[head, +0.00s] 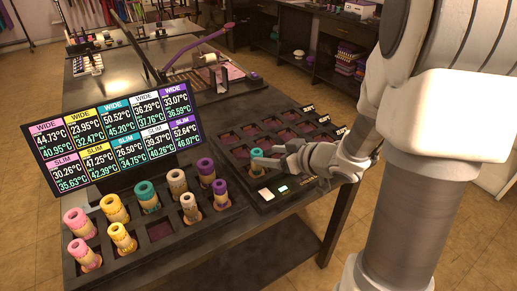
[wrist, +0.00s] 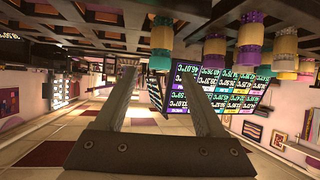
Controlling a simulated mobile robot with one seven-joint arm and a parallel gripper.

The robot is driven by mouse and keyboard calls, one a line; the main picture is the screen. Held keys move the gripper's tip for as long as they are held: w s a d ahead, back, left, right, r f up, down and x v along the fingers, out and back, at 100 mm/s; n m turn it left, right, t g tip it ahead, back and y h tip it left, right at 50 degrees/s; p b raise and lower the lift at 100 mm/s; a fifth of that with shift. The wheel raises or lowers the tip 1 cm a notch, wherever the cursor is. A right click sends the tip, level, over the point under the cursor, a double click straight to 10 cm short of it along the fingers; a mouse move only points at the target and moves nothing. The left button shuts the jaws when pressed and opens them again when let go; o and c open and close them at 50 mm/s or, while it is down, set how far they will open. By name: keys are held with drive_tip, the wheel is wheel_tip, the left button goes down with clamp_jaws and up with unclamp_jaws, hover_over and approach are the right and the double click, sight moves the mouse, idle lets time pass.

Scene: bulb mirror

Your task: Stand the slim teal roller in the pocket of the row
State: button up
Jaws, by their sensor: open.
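The slim teal roller (head: 257,155) stands in a near-left pocket of the dark machine tray (head: 228,140). My gripper (head: 266,156) reaches in from the right, its open fingers around or just beside this roller; contact cannot be told. In the wrist view, which is upside down, a teal-topped roller (wrist: 161,36) shows between the spread fingertips of my gripper (wrist: 157,66). The rack (head: 190,226) at the front left holds two rows of rollers. Its front row has pink, yellow, white and purple rollers, with an empty reddish pocket (head: 160,230) between yellow and white.
A wide teal roller (head: 147,197) stands in the rack's back row, behind the empty pocket. A display (head: 120,136) with temperature readings stands behind the rack. A purple-handled device (head: 200,42) is farther back. The tray's other pockets look empty.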

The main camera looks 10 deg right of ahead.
drive_tip(key=shift+v, duration=1.4)
drive_tip(key=shift+p, duration=0.3)
drive_tip(key=s+d+r+m+h+p, duration=0.1)
drive_tip(key=d+r+m+h+p, duration=0.2)
drive_tip(key=r, duration=0.5)
drive_tip(key=s+d+r+m+h+p, duration=0.1)
drive_tip(key=d+r+h+p, duration=0.1)
drive_tip(key=r+h, duration=0.4)
drive_tip(key=s+a+r+g+y+p, duration=0.1)
drive_tip(key=s+a+r+g+p, duration=0.1)
drive_tip(key=s+a, duration=0.3)
drive_tip(key=s+a+r+m+g+y+p, duration=0.1)
drive_tip(key=s+a+r+g+y+p, duration=0.1)
drive_tip(key=s, duration=1.1)
wheel_tip(320, 180, up, 3)
drive_tip(key=a+g+p, duration=0.1)
drive_tip(key=a, duration=0.1)
drive_tip(key=shift+a+r+m, duration=0.15)
drive_tip(key=shift+a+m, duration=0.15)
drive_tip(key=shift+a, duration=0.1)
